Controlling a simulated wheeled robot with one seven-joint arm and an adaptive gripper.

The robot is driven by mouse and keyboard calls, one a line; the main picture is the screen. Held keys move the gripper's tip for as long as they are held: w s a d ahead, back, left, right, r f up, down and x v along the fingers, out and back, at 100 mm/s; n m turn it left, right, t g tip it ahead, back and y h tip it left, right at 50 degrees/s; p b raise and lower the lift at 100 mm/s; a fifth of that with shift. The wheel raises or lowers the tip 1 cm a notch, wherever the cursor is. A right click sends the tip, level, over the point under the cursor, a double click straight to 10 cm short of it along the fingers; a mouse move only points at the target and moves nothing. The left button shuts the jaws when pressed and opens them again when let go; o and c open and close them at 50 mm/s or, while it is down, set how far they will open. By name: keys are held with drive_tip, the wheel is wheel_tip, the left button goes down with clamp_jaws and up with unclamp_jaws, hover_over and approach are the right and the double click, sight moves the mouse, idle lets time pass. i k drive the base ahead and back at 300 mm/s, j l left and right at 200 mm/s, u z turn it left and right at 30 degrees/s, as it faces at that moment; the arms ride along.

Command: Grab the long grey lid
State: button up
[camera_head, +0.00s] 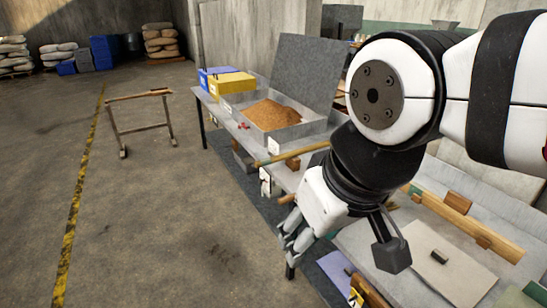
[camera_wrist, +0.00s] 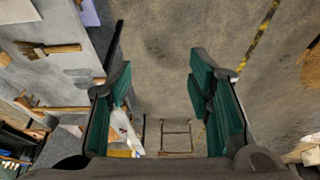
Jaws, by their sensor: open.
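A large grey panel (camera_head: 305,70) stands upright, tilted back, at the rear edge of a shallow grey tray (camera_head: 308,127) of brown grain in the head view. It looks like the long grey lid, though I cannot be sure. My gripper (camera_head: 290,240) hangs at the front edge of the bench, nearer to me than the tray and well apart from the panel. In the wrist view my gripper (camera_wrist: 163,90) has its green-padded fingers wide apart, with only floor between them. My arm hides part of the bench right of the panel.
A yellow box (camera_head: 232,83) and a blue box (camera_head: 208,74) stand left of the tray. A wooden pole (camera_head: 290,153) juts past the bench's front edge. A wooden stand (camera_head: 140,97) is on the floor. The floor left of the bench is mostly clear.

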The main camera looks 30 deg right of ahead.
sight(460, 280)
drive_tip(key=i+j+z, duration=0.1)
drive_tip(key=j, duration=0.25)
drive_tip(key=i+j, duration=0.35)
drive_tip(key=i+j+z, duration=0.15)
drive_tip(key=j, duration=0.2)
drive_tip(key=z, duration=1.55)
drive_tip(key=i+j, duration=0.05)
